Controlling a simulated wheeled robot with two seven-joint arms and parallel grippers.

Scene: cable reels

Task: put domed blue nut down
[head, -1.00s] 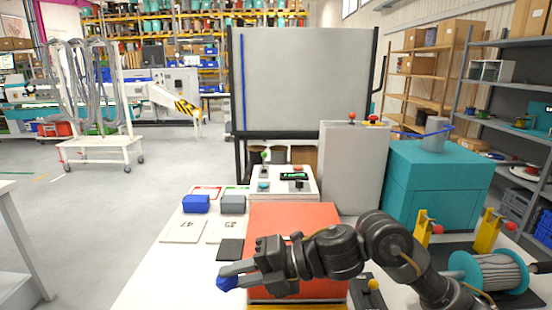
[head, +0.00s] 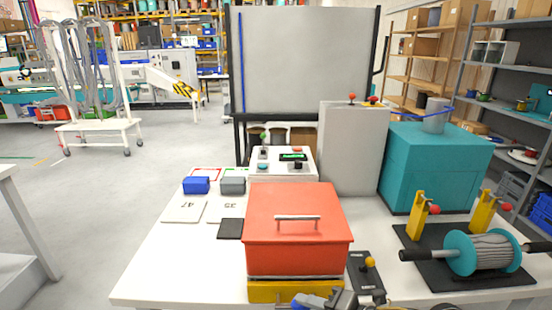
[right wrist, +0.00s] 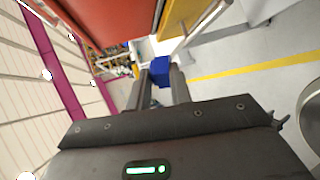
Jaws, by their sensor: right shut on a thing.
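The domed blue nut (right wrist: 160,72) shows in the right wrist view between the fingertips of my right gripper (right wrist: 163,78), which is shut on it. In the head view my right gripper (head: 322,299) is at the bottom edge, in front of the yellow base of the red box, and mostly cut off by the frame. My left gripper is in neither view.
A red lidded box (head: 300,232) stands mid-table. Behind it are a blue block (head: 196,185), a grey block (head: 233,186) and numbered white cards (head: 184,212). A teal reel (head: 484,252) on a stand is at right. The table's front left is clear.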

